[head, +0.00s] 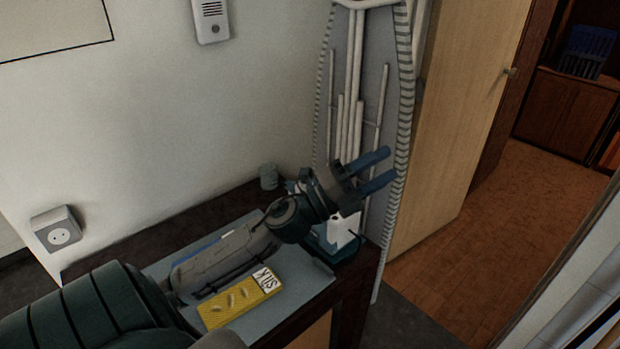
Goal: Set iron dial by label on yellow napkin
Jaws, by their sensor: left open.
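A yellow napkin (236,302) lies on a grey-blue mat on the dark table. A white label (266,280) reading "SILK" sits at its far right end. The iron (346,232), teal and white, stands near the table's right corner. My left gripper and forearm cover much of it, and its dial cannot be made out. My left gripper (383,170) is open and empty, its two blue fingers pointing right, in front of the ironing board. It appears above the iron in the picture. My right gripper is not in view.
A folded ironing board (376,100) stands upright behind the table. A small grey cup (268,177) is at the table's back. A wall socket (57,229) is at left. A wooden door (465,110) and open floor (480,250) lie to the right.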

